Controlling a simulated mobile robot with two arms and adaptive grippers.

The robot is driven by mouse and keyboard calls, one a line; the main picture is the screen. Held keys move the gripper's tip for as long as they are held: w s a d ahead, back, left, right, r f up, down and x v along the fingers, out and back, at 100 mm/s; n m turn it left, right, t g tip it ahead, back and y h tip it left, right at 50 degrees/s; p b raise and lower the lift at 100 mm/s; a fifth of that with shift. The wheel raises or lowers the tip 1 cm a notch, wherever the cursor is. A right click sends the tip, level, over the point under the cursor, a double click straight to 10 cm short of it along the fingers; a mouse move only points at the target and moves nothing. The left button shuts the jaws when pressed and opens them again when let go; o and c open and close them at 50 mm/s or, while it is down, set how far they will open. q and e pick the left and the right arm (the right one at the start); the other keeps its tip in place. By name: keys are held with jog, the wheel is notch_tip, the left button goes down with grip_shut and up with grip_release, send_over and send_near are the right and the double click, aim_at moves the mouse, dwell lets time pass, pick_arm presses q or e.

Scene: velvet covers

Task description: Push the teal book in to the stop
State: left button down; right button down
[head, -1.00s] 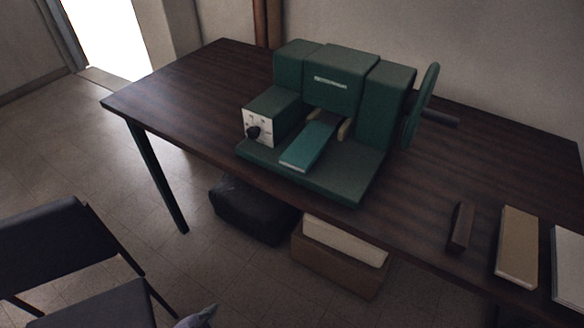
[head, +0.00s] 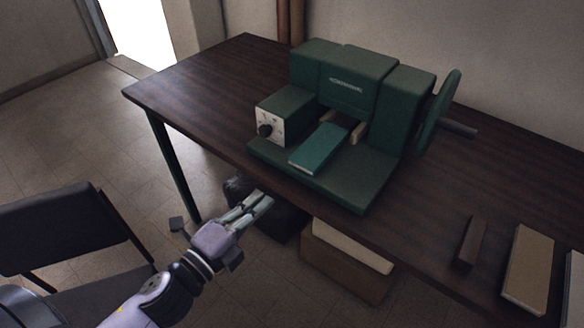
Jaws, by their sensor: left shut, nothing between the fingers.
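The teal book (head: 319,148) lies flat on the base plate of the green machine (head: 356,82). Its far end points in between two tan guides (head: 357,132) under the machine's middle block. Its near end sits on the open plate. My left gripper (head: 262,198) is shut and empty. It is in front of the table's near edge, below and left of the book, and apart from it. My right gripper does not show.
The dark wooden table (head: 200,91) has free room left of the machine. A handwheel (head: 438,112) is at right. A dark block (head: 471,242) and a tan book (head: 527,268) lie at right. A chair (head: 70,232) stands at left.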

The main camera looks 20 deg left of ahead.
aim_at(300, 163)
pick_arm(q)
jog(key=p+x, duration=0.2)
jog(key=x, duration=0.9)
jog(key=shift+f, duration=0.1)
jog(key=shift+w+p, duration=0.1)
jog(key=shift+p, duration=0.2)
jog(key=x, duration=0.3)
jog(key=shift+w+d+p, duration=0.2)
jog(key=shift+w+p, duration=0.1)
jog(key=shift+p, duration=0.05)
jog(key=shift+s+a, duration=0.1)
